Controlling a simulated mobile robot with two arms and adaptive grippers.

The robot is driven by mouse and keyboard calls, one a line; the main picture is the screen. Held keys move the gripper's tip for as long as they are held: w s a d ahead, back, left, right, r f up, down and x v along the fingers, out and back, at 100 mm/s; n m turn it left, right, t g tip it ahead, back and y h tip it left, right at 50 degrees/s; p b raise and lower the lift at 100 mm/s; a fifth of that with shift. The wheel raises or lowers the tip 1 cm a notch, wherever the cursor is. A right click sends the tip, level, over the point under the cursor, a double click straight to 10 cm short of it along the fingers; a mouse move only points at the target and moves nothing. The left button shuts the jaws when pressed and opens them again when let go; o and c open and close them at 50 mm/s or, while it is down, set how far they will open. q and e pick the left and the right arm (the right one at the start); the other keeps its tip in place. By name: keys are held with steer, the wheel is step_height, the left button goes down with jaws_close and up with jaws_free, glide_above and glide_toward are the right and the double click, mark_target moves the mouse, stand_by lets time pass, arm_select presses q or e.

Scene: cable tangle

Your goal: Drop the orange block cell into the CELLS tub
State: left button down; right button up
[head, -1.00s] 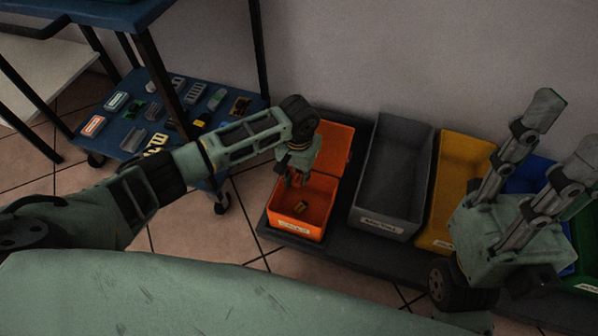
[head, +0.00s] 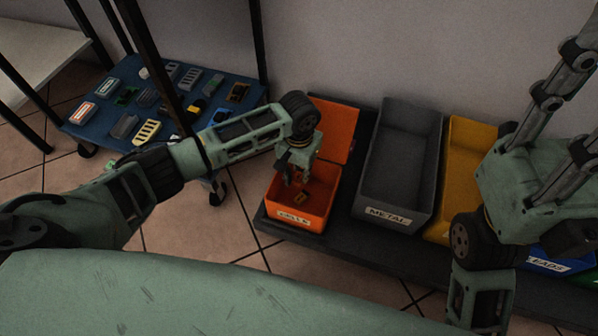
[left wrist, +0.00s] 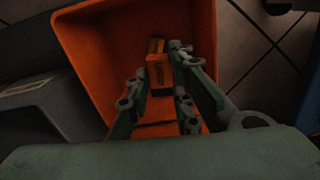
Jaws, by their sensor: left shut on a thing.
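The CELLS tub (head: 293,219) is an orange open box with a raised orange flap behind it; its rim also shows in the left wrist view (left wrist: 75,45). My left gripper (head: 294,180) points down into the tub's opening. In the left wrist view its fingers (left wrist: 160,88) are shut on the orange block cell (left wrist: 159,74), which hangs over the tub. A small dark-yellow piece shows just beyond the block; I cannot tell whether it is part of it. A small orange-brown piece (head: 300,199) shows inside the tub in the head view. My right gripper is not in view.
A grey METAL tub (head: 387,214) stands right of the CELLS tub, then a yellow tub (head: 462,165) and a blue one labelled LEADS (head: 546,266). A blue cart shelf (head: 85,133) with several small parts is at the left. My right arm covers part of the right-hand tubs.

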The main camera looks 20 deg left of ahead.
mark_target(299, 176)
arm_select(q)
steer(key=c, duration=1.5)
jaws_free()
steer(key=shift+r, duration=0.1)
step_height(299, 176, up, 12)
steer(key=shift+f, duration=0.1)
